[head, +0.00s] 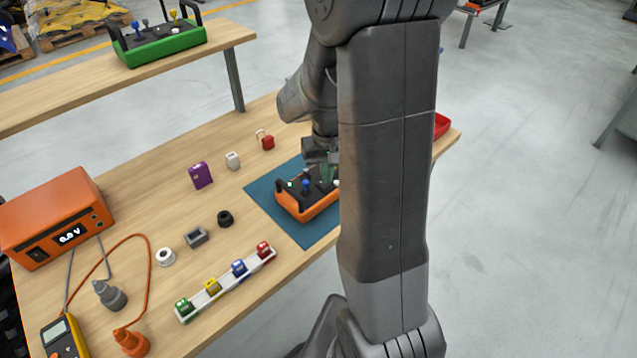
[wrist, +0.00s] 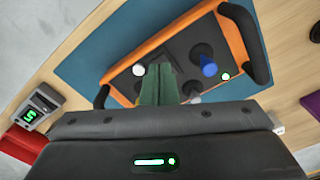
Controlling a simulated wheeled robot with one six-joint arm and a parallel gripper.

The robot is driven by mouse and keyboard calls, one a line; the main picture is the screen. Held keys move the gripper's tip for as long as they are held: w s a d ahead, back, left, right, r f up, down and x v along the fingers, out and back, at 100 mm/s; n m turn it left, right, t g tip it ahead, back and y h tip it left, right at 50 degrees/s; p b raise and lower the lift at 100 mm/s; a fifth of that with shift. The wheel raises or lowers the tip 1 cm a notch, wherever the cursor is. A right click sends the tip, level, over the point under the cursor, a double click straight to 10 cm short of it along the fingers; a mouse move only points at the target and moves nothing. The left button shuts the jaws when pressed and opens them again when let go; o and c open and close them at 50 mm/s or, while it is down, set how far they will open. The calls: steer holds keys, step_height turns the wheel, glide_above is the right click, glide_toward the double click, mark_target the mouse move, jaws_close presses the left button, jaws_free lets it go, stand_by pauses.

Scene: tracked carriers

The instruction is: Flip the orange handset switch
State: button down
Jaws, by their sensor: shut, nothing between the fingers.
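The orange handset (head: 309,207) lies on a blue mat (head: 262,200) on the wooden table. Its dark top panel carries a blue knob (head: 306,186), a white knob and a small lit green lamp; black handles stand at its ends.
A rail with coloured blocks (head: 212,295), a purple box (head: 200,175), a grey block (head: 196,236) and a black ring (head: 225,218) lie left of the mat. An orange power supply (head: 60,215) stands farther left. My arm hides the table's right part.

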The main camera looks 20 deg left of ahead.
mark_target(327, 186)
steer(key=shift+f+b, duration=0.7)
steer(key=shift+f, duration=0.2)
stand_by(0.7)
steer(key=shift+r+p, duration=2.85)
steer(key=shift+r, duration=0.7)
steer(key=shift+f, duration=0.1)
